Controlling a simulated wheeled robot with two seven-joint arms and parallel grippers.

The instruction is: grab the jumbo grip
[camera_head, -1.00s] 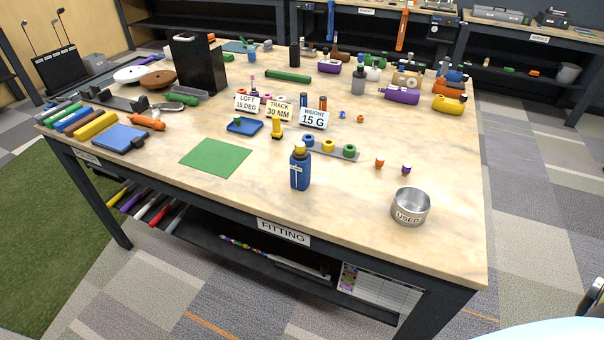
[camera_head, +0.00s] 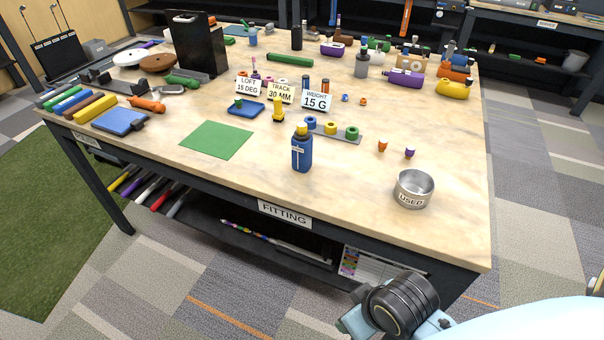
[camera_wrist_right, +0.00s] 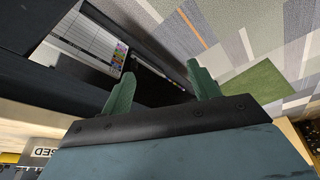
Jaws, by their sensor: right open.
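Several coloured grips lie in a row at the left end of the fitting table (camera_head: 440,235) in the head view. The yellow grip (camera_head: 95,109) looks the thickest, with blue, brown and green ones beside it; I cannot read a label naming the jumbo grip. My right gripper shows in the right wrist view (camera_wrist_right: 162,85) with its two green fingers apart and nothing between them. In the head view my right wrist is at the bottom, in front of the table's near right edge and far from the grips. My left gripper is out of view.
A steel bowl marked USED (camera_head: 414,189) stands near the table's right front corner. A blue bottle (camera_head: 302,154) stands near the front edge, beside a green mat (camera_head: 215,140). A blue pad (camera_head: 120,119) lies in front of the grips. The front right tabletop is mostly clear.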

